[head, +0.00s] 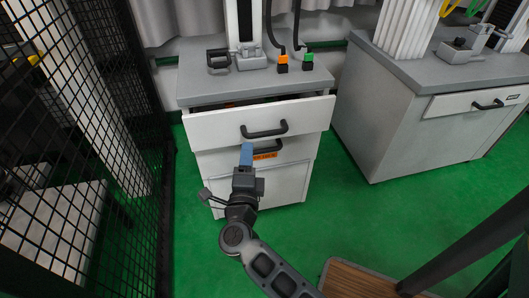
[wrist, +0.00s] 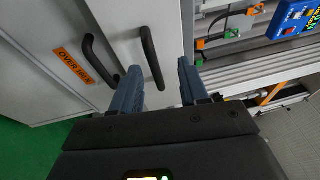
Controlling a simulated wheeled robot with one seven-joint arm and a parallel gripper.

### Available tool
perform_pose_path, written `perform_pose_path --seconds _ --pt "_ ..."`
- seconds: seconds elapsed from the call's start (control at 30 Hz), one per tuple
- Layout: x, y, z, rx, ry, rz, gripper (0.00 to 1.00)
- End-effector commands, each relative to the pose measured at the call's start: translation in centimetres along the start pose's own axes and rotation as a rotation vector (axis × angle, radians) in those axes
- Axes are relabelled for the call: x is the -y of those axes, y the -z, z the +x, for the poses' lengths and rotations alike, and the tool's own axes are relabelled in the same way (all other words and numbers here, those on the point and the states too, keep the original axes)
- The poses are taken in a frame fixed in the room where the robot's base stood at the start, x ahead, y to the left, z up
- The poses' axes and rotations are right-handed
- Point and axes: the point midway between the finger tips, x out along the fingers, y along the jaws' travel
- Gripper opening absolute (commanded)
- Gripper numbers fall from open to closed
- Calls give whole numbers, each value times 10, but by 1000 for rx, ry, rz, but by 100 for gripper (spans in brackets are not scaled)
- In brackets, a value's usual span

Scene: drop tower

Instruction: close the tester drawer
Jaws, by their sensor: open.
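The tester drawer (head: 215,128) is the white top drawer of the left grey-topped cabinet. It stands partly pulled out, with a dark gap behind its front's upper edge. Its black bar handle (head: 264,131) is across the front and also shows in the wrist view (wrist: 152,58). My gripper (head: 247,150) has blue fingers and is in front of the cabinet, just below and left of that handle. In the wrist view the fingers (wrist: 157,85) are spread apart with nothing held between them. The handle's near end lies close to the fingers; I cannot tell whether they touch.
A lower drawer has its own black handle (wrist: 95,60) and an orange label (wrist: 76,67). The tester column (head: 243,30) stands on the cabinet top. A black mesh fence (head: 90,130) is at left, a second cabinet (head: 400,110) at right. Green floor (head: 350,215) is open between.

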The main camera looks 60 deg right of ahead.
Motion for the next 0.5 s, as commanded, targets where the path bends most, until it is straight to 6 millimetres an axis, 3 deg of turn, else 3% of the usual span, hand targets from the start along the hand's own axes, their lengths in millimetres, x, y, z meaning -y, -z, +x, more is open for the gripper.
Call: perform_pose_path --seconds 0.03,0.1,0.5 --pt "-19 10 5 -35 14 3 44" --pt "-23 18 10 -67 31 5 44" --pt "-21 37 30 -139 71 7 44"
